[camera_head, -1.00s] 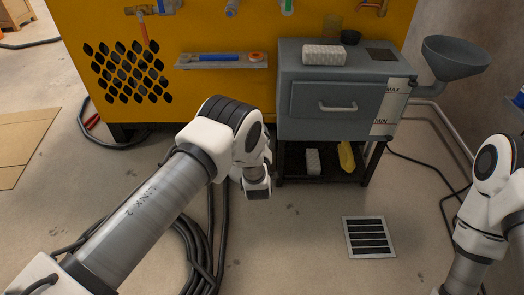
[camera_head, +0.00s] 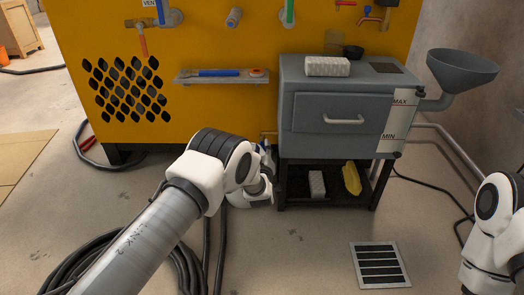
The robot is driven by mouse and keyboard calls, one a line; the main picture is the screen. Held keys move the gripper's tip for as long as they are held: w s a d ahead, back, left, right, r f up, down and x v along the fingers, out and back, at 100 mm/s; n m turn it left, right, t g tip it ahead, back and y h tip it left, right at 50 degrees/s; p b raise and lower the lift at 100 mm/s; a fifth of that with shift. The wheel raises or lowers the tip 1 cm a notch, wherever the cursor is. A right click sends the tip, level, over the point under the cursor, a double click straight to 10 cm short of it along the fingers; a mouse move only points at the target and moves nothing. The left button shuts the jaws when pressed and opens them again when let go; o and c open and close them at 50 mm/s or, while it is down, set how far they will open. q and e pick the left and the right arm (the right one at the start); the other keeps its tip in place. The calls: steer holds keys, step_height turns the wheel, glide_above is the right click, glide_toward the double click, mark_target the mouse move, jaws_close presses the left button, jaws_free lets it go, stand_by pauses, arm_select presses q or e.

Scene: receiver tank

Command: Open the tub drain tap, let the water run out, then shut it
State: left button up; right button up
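The grey tub (camera_head: 290,125) stands on a black stand against the yellow machine. A gauge strip (camera_head: 397,118) marked MAX and MIN is on its right front; I cannot read a water level. A small brass fitting (camera_head: 268,133) shows at the tub's lower left side; it may be the drain tap, but my gripper partly hides it. My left gripper (camera_head: 268,158) is beside the tub's lower left edge, just below the fitting. Its fingers are small and partly hidden by the wrist, so opening and contact are unclear. My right arm shows at the right edge, its gripper out of view.
A funnel (camera_head: 462,72) sticks out right of the tub. A white block (camera_head: 327,66) lies on the tub; a yellow cloth (camera_head: 351,178) lies on the stand's lower shelf. A floor grate (camera_head: 380,265) is in front. Black hoses (camera_head: 185,255) lie under my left arm.

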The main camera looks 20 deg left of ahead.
arm_select(q)
jaws_close()
arm_select(e)
steer(key=shift+s+r, duration=0.1)
steer(key=shift+r, duration=0.1)
arm_select(q)
steer(key=n+p, duration=0.3)
steer(key=n, duration=0.1)
steer(key=shift+r, duration=0.15)
steer(key=n+p, duration=0.2)
steer(key=n, duration=0.2)
steer(key=shift+f+n+p, duration=0.2)
steer(key=shift+n+p, duration=0.6)
steer(key=shift+n, duration=1.1)
arm_select(e)
step_height(320, 180, up, 7)
steer(key=s, duration=0.2)
steer(key=shift+f+g, duration=0.2)
steer(key=shift+g, duration=0.1)
arm_select(q)
steer(key=shift+o, duration=1.7)
jaws_free()
arm_select(e)
steer(key=shift+a, duration=0.1)
